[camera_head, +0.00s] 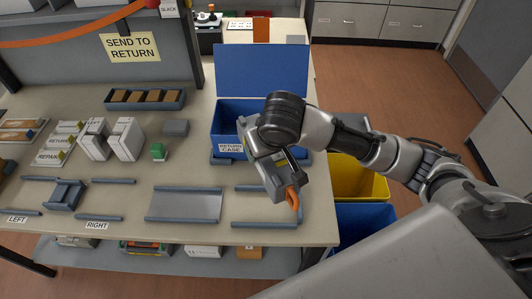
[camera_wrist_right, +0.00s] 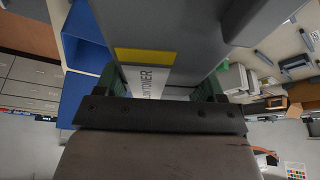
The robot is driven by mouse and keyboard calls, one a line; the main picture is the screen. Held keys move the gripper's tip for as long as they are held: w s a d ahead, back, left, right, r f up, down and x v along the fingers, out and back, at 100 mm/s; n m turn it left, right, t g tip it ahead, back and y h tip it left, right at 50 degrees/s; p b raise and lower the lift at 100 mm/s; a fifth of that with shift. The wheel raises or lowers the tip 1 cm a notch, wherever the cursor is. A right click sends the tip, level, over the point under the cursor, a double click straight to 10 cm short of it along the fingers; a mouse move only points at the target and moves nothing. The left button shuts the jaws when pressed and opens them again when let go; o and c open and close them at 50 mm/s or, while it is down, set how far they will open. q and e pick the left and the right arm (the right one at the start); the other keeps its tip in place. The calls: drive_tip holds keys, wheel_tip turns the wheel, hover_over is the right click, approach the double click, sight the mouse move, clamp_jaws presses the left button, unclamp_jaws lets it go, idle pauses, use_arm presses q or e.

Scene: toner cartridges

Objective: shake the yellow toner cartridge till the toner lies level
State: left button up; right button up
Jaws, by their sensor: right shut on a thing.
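The toner cartridge (camera_wrist_right: 185,25) is grey, with a yellow patch and a white label reading TONER in the right wrist view. My right gripper (camera_wrist_right: 163,88) is shut on it, with a finger at each side of the label. In the head view the cartridge (camera_head: 284,182) hangs tilted from my right gripper above the table's right part, with an orange piece at its lower end. My arm and gripper partly cover it there. The toner inside cannot be seen. My left gripper is not in view.
An open blue RETURN CASE (camera_head: 229,116) stands just behind the cartridge. A grey plate between rails (camera_head: 186,204) lies to its left. A small green object (camera_head: 158,151), white boxes (camera_head: 124,139) and a divided tray (camera_head: 145,99) are farther left. Yellow (camera_head: 360,180) and blue (camera_head: 362,222) bins stand beyond the right edge.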

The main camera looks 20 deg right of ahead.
drive_tip(key=shift+s+r, duration=0.1)
drive_tip(key=shift+s, duration=0.05)
drive_tip(key=shift+w, duration=0.4)
drive_tip(key=w, duration=1.2)
drive_tip(key=s, duration=1.2)
drive_tip(key=shift+s, duration=0.35)
drive_tip(key=w, duration=1.2)
drive_tip(key=s, duration=1.2)
drive_tip(key=w, duration=1.2)
drive_tip(key=s, duration=1.2)
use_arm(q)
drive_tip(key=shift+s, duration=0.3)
